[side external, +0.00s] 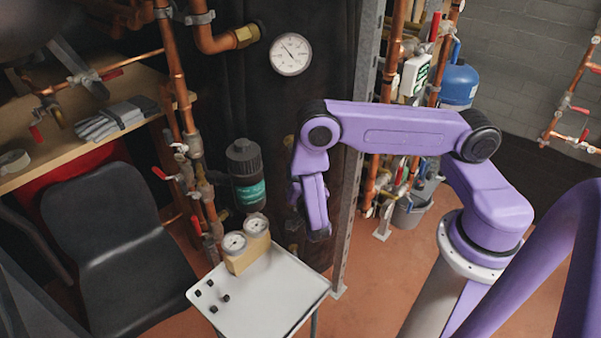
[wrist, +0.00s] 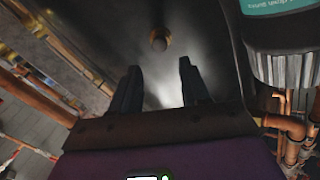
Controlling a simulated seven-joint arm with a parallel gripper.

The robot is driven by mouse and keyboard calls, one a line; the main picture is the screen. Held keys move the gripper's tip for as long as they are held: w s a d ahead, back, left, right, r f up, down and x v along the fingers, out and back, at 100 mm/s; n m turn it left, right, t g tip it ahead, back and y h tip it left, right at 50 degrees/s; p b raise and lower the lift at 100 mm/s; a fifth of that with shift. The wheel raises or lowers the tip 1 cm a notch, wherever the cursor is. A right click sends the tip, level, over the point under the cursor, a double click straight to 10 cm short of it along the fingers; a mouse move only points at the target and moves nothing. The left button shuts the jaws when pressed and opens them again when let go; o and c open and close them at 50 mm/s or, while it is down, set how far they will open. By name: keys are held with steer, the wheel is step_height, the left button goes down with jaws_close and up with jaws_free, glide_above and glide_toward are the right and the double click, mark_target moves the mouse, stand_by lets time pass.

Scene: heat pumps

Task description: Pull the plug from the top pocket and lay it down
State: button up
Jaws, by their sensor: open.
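My gripper (side external: 318,234) hangs in front of the dark cylinder (side external: 330,100), above the right back of the small table. In the wrist view its two dark fingers (wrist: 158,82) are apart with nothing between them. Ahead of them, a round brass fitting (wrist: 160,40) sits in the cylinder's wall, clear of the fingertips. I cannot tell whether this is the top pocket or whether a plug is in it. In the side view a brass fitting (side external: 291,142) shows partly behind my arm, and another brass fitting (side external: 293,226) shows lower down.
The pale small table (side external: 275,295) holds two round gauges (side external: 246,235) on a tan block and several small black pieces (side external: 211,284); its front right is bare. A black canister with a teal label (side external: 246,175) stands left of my gripper. A large dial (side external: 291,54) is higher up.

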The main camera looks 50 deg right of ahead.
steer(key=x, duration=0.8)
steer(key=shift+w+d, duration=0.2)
steer(key=shift+w, duration=0.05)
jaws_close()
